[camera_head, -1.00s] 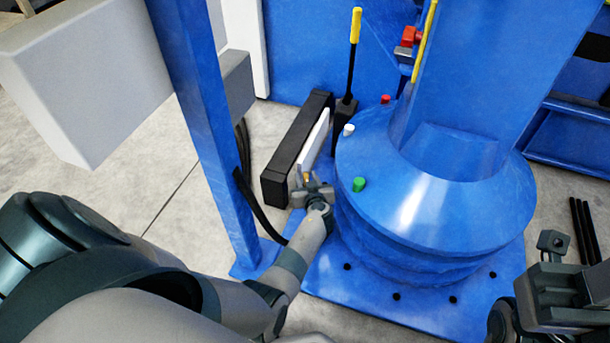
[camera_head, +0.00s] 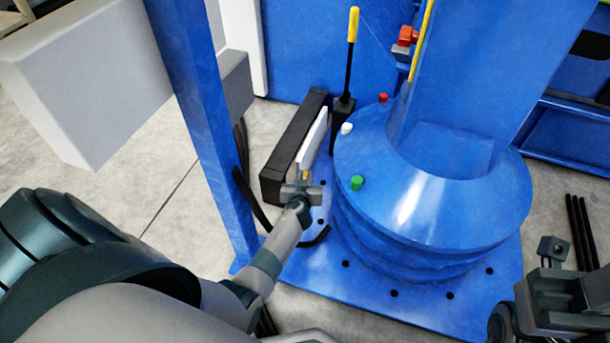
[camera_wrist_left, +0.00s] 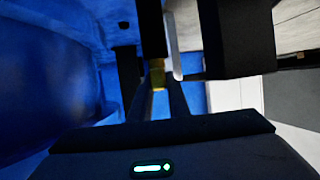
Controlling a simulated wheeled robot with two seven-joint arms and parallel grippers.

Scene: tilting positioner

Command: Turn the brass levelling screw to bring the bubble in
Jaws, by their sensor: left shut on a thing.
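The brass levelling screw (camera_head: 306,174) shows as a small gold bit at the near end of a long black bar with a white plate. In the left wrist view the brass screw (camera_wrist_left: 157,74) hangs below a dark post, at the tips of the dark fingers. My left gripper (camera_head: 303,186) is shut on the screw; its jaws also show in the left wrist view (camera_wrist_left: 157,98). I cannot make out a bubble in either view. Part of my right arm and gripper (camera_head: 553,262) shows at the lower right edge; its jaws are unclear.
The black bar (camera_head: 292,140) and white plate (camera_head: 313,138) stand beside the round blue base (camera_head: 435,205). White, green (camera_head: 357,182) and red buttons sit on that base. A yellow-topped lever (camera_head: 351,55) rises behind. A blue post (camera_head: 200,130) stands left of my gripper.

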